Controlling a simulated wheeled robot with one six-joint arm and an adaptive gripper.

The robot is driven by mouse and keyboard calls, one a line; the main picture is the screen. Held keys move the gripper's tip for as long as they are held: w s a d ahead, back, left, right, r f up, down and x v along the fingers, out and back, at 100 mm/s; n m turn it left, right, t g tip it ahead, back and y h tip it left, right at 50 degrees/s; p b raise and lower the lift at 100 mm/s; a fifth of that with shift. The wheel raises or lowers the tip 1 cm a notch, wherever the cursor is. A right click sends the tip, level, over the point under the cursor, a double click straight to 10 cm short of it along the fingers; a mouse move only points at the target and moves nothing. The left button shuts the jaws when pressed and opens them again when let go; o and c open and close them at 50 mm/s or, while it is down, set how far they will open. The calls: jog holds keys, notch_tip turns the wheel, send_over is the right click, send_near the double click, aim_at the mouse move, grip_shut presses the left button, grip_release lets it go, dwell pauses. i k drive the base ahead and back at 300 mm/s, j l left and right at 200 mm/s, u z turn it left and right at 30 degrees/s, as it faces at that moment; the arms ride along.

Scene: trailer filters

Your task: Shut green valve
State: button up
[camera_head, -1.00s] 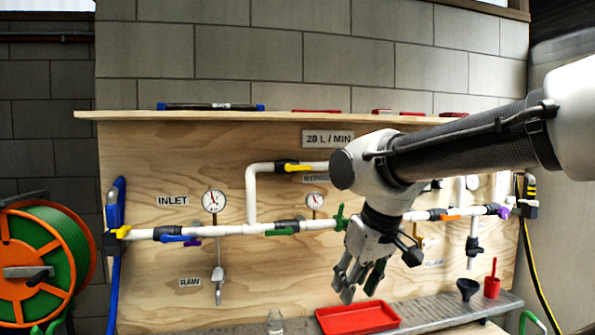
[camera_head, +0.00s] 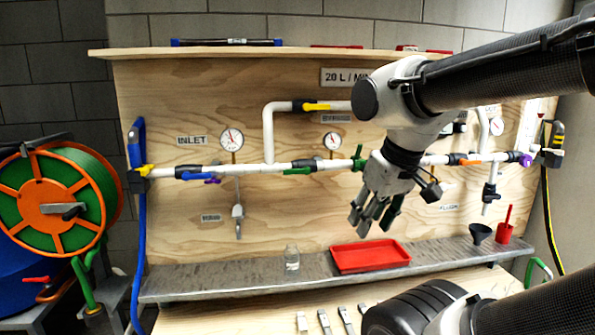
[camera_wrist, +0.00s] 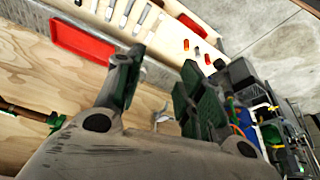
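A green lever handle (camera_head: 297,171) lies along the white pipe left of centre in the head view, just below a black valve body (camera_head: 304,163). A second green fitting (camera_head: 358,158) stands upright on the same pipe, just left of my gripper. My gripper (camera_head: 372,214) hangs in front of the panel, right of and lower than both, touching neither. The wrist view shows its two green-padded fingers (camera_wrist: 160,95) spread apart with nothing between them. A green part (camera_wrist: 56,122) shows at the left of the wrist view; I cannot tell which fitting it is.
A red tray (camera_head: 370,256) and a clear bottle (camera_head: 291,257) stand on the grey shelf (camera_head: 215,280). Blue (camera_head: 196,176), yellow (camera_head: 316,107) and orange (camera_head: 470,162) handles sit on the pipes. A green-and-orange hose reel (camera_head: 62,205) stands at left.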

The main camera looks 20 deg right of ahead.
aim_at(306, 170)
jog(key=i+j, duration=0.1)
jog(key=j, duration=0.3)
jog(key=i+j, duration=0.15)
jog(key=j, duration=0.25)
jog(key=i+j, duration=0.1)
jog(key=j, duration=0.3)
jog(key=i+j+z, duration=0.1)
jog(key=j, duration=0.3)
